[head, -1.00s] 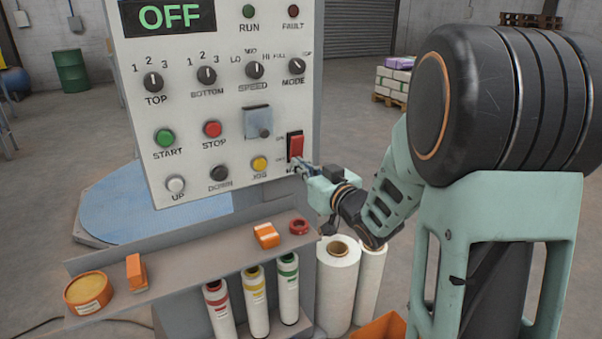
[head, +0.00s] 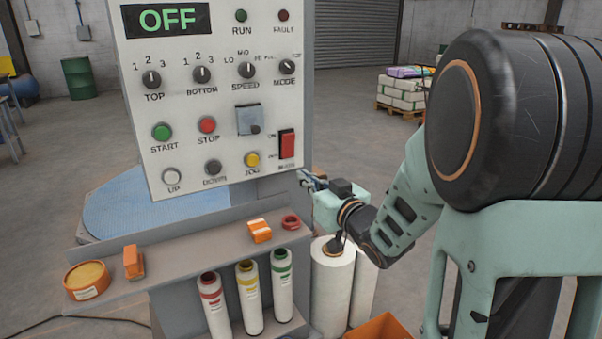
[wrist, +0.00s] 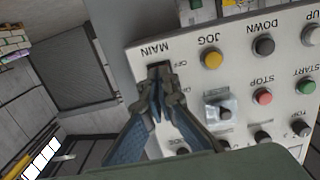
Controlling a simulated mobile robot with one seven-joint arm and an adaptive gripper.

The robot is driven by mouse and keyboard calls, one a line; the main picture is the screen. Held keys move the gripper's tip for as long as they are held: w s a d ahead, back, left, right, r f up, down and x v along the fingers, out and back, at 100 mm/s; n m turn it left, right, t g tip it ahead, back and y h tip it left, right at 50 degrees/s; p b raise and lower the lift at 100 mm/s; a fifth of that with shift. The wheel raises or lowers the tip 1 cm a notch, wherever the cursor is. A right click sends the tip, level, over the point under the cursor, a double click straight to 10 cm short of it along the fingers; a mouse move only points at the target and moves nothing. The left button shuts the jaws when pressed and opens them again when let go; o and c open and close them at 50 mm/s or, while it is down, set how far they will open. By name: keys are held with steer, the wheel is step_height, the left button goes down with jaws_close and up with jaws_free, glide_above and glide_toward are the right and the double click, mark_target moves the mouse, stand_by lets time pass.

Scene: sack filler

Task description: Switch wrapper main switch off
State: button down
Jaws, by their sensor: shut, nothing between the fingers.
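The wrapper main switch (head: 287,144) is a red rocker in a black frame at the lower right of the white control panel (head: 215,120). In the wrist view the panel appears upside down, and the switch (wrist: 156,70) is largely hidden behind the fingertips under the word MAIN. The panel's display (head: 167,19) reads OFF in green. My gripper (head: 306,177) is just below and right of the switch in the head view, apart from it there. In the wrist view my gripper (wrist: 160,92) has its fingertips together, with nothing between them.
Start (head: 161,131), stop (head: 207,125) and jog (head: 252,159) buttons sit left of the switch. A shelf (head: 190,255) below the panel carries an orange box (head: 260,231) and a red ring (head: 291,222). White film rolls (head: 333,285) stand below my gripper.

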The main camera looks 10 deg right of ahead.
steer(key=f+v, duration=0.1)
steer(key=v, duration=0.5)
steer(key=shift+s+f, duration=0.2)
steer(key=shift+f, duration=0.05)
